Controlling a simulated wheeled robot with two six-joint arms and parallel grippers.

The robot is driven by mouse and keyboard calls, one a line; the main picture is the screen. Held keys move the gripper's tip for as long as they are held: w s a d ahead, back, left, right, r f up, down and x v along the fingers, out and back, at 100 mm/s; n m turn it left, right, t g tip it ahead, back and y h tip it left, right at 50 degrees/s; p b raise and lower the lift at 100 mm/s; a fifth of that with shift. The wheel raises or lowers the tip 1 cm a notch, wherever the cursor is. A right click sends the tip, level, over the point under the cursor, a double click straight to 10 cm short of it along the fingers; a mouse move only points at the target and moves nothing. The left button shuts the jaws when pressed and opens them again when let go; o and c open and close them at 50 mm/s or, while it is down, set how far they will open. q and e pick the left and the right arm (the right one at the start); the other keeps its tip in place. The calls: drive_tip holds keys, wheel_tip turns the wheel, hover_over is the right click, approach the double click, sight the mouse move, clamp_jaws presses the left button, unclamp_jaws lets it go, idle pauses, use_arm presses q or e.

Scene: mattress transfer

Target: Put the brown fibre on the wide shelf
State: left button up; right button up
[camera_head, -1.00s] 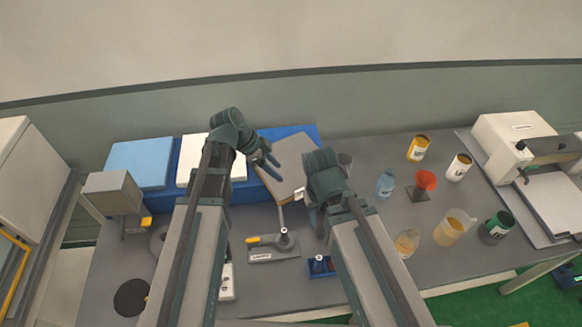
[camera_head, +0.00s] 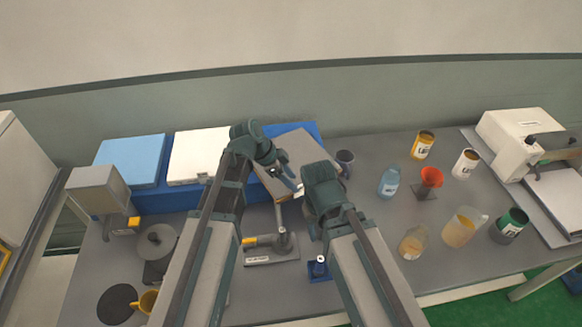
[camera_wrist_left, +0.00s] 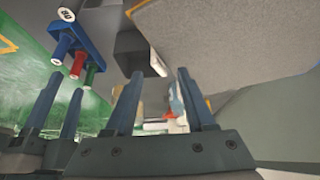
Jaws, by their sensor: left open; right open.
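The brown fibre (camera_head: 308,148) is a thin grey-brown slab lying tilted at the right end of the blue stand, its front right edge over the table. In the left wrist view its rough grey surface (camera_wrist_left: 225,40) fills the upper right. My left gripper (camera_head: 291,184) is open, with its fingers by the slab's front left edge and nothing visible between them. My right gripper (camera_head: 304,196) is open near the slab's front right edge; its fingers are mostly hidden by its own wrist. I cannot pick out a wide shelf for certain.
The blue stand (camera_head: 160,203) also carries a light blue slab (camera_head: 130,160) and a white slab (camera_head: 198,152). A metal clamp tool (camera_head: 272,247) and small blue rack (camera_head: 319,268) lie in front. Bottles, a red funnel (camera_head: 431,177) and jars stand right.

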use_arm(q)
drive_tip(key=b+x, duration=0.1)
drive_tip(key=x, duration=0.2)
drive_tip(key=shift+b, duration=0.35)
drive_tip(key=shift+r, duration=0.1)
use_arm(e)
wheel_tip(320, 180, down, 2)
drive_tip(key=shift+f, duration=0.2)
use_arm(q)
clamp_jaws()
idle(0.6)
